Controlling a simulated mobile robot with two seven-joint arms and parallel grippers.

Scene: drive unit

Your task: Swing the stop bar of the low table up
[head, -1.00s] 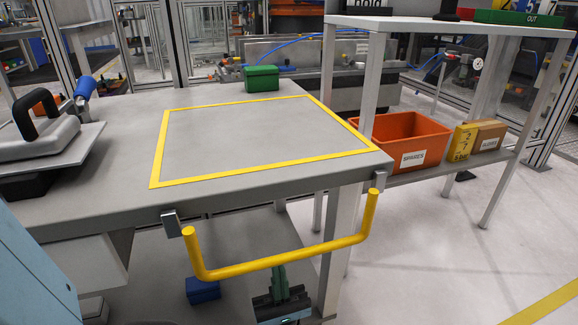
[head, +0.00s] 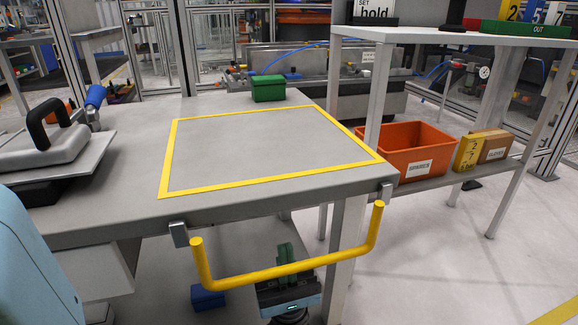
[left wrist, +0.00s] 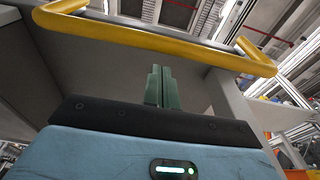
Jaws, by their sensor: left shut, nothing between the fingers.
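The yellow stop bar (head: 285,270) hangs down in front of the low table's (head: 100,225) near edge, on two grey brackets. In the left wrist view the bar (left wrist: 160,42) crosses the top of the picture, above and beyond my fingers. My left gripper (head: 287,258) is below the bar in the head view, pointing up, with part of it behind the bar. Its green fingers (left wrist: 161,85) are closed together and empty. I see no clear contact with the bar. My right gripper is not in view.
A yellow-taped square (head: 270,180) on the tabletop is empty. A green box (head: 268,88) stands at its back, and a grey plate with a black handle (head: 45,150) at left. A blue box (head: 207,297) is under the table. A shelf with an orange bin (head: 405,148) stands right.

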